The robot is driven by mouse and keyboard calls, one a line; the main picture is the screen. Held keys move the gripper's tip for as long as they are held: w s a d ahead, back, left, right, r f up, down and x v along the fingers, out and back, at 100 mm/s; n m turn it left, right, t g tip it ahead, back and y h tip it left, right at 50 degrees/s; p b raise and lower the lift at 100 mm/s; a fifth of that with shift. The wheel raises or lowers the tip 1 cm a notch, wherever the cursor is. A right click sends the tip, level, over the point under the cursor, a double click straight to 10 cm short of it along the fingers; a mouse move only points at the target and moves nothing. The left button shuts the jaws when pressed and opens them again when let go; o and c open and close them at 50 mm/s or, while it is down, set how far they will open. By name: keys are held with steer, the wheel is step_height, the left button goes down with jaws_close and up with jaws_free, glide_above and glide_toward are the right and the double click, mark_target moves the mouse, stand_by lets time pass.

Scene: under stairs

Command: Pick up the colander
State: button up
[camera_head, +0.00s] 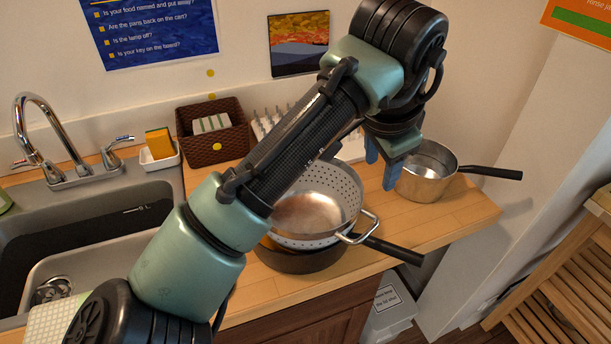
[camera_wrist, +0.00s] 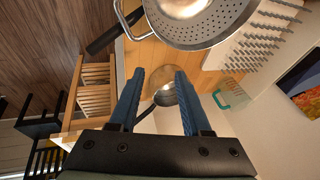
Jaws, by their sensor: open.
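The metal colander (camera_head: 318,208), perforated with a loop handle at its right front, sits in a dark pan (camera_head: 300,262) on the wooden counter. My forearm hides its left and back part. In the wrist view the colander (camera_wrist: 222,20) is at the top, cut off by the frame edge. My gripper (camera_head: 381,174) is open and empty, to the right of the colander and apart from it, near the saucepan. In the wrist view its two blue fingers (camera_wrist: 159,73) are spread, with the colander beyond and above the tips.
A saucepan (camera_head: 425,178) with a black handle stands on the right of the counter. The dark pan's handle (camera_head: 395,250) sticks out over the front edge. A white peg rack (camera_head: 350,148) and brown basket (camera_head: 213,146) stand behind. The sink (camera_head: 30,225) is left; a slatted wooden shelf (camera_head: 560,285) right.

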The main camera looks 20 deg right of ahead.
mark_target(331, 227)
steer(key=s+a+r+g+y+p, duration=0.1)
steer(key=a+g+y+p, duration=0.15)
steer(key=a, duration=0.45)
steer(key=shift+y, duration=0.45)
steer(key=f, duration=0.4)
steer(key=f+p, duration=0.1)
steer(key=f, duration=0.2)
steer(key=shift+w, duration=0.4)
steer(key=f, duration=0.2)
steer(key=f+p, duration=0.1)
steer(key=f, duration=0.1)
steer(key=shift+s+a+f, duration=0.15)
steer(key=shift+s+f, duration=0.05)
steer(key=shift+f, duration=0.55)
jaws_close()
steer(key=shift+w, duration=0.1)
